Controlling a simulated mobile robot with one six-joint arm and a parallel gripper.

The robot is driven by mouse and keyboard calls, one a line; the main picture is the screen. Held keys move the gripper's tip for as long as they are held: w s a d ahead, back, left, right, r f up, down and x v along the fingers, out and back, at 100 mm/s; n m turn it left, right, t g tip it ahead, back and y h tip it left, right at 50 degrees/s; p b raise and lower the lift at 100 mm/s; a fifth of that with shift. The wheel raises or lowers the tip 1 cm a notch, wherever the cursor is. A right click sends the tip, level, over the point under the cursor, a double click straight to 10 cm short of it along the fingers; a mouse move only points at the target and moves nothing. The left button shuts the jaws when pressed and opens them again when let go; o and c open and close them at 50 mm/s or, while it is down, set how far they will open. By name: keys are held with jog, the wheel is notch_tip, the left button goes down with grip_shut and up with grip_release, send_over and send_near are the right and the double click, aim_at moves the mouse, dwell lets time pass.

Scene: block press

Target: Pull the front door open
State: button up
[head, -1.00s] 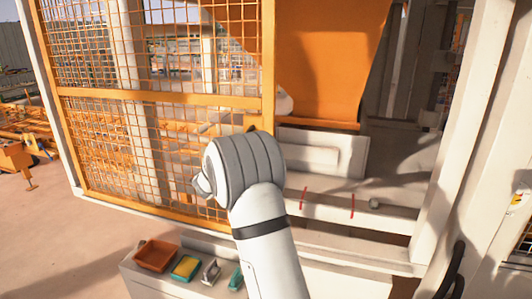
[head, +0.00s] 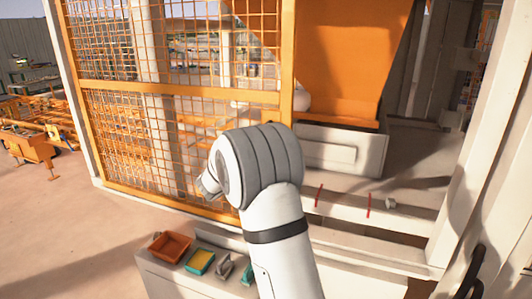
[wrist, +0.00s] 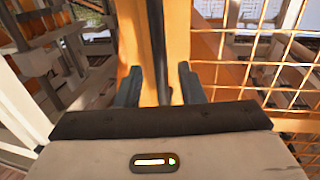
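The front door (head: 180,91) is an orange-framed mesh panel on the left of the press in the head view. In the wrist view its orange upright (wrist: 177,40) runs up the middle, with mesh to the right. A dark upright bar (wrist: 158,50), which looks like the handle, stands in front of it. My gripper (wrist: 160,68) has its two dark fingers apart, one on each side of the bar, with gaps showing. I cannot tell how deep the bar sits between them. In the head view my arm's wrist hides the gripper and the handle.
Right of the door, the press opening shows a pale block (head: 340,150) under an orange chute (head: 345,60). A pale post (head: 465,170) bounds it on the right. A low bench (head: 165,275) with an orange bin (head: 170,246) stands in front. Floor at left is clear.

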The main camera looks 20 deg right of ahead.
jog(key=v, duration=0.2)
jog(key=shift+s+a, duration=0.25)
jog(key=shift+a, duration=0.05)
jog(key=s+a+r+n+t+y, duration=0.1)
jog(key=s+a+n+t+y, duration=0.1)
jog(key=s+a+n+y, duration=0.35)
jog(key=s+a+r+n+t+y, duration=0.1)
jog(key=s+a+n+y, duration=0.15)
jog(key=a+y, duration=0.55)
jog(key=s+f+n+g, duration=0.1)
jog(key=s+f+g, duration=0.2)
jog(key=s, duration=0.7)
jog(key=s+f+n+g+y, duration=0.1)
jog(key=s+f+g, duration=0.2)
jog(key=s, duration=0.7)
jog(key=s+f+n+g, duration=0.1)
jog(key=s+f+g, duration=0.3)
jog(key=s, duration=0.6)
jog(key=shift+s, duration=0.25)
